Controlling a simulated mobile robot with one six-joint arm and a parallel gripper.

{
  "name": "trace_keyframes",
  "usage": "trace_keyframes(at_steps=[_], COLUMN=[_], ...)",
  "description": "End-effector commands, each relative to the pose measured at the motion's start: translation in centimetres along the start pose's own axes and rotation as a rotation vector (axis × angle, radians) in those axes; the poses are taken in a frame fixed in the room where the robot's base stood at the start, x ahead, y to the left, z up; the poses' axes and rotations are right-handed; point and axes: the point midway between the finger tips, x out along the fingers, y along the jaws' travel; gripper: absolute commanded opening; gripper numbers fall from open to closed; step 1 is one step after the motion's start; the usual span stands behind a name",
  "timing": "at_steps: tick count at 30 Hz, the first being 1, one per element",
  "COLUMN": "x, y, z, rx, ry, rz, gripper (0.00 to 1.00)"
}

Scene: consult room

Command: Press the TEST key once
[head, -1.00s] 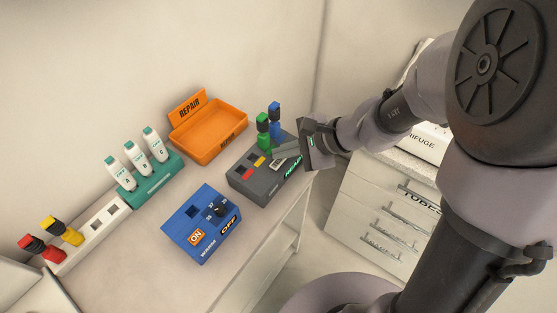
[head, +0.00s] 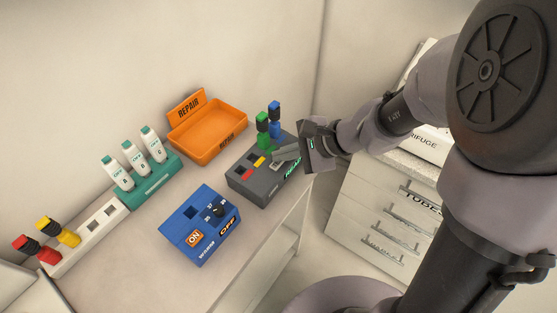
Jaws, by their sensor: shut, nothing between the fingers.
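A dark grey box (head: 262,190) stands on the counter, right of the blue box. Its top carries a red key (head: 247,174), a yellow key (head: 259,161) and a pale key or label (head: 275,164), with green lettering along the front edge. I cannot read a TEST marking on any of them. The gripper hides part of the top.
A green plug (head: 263,131) and a blue plug (head: 275,120) stand upright at the grey box's back, close to my gripper.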

Motion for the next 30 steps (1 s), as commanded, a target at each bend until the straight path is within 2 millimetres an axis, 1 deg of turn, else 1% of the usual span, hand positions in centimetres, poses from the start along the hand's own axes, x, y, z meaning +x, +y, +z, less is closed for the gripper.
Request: trace_keyframes(at_steps=[19,30], x=[0.2,-1.0], y=[0.1,-0.8], z=[-0.1,0.7], rx=[0.000,0.001], ry=[0.000,0.000], rz=[0.000,-0.001], gripper=[0.00,0.00])
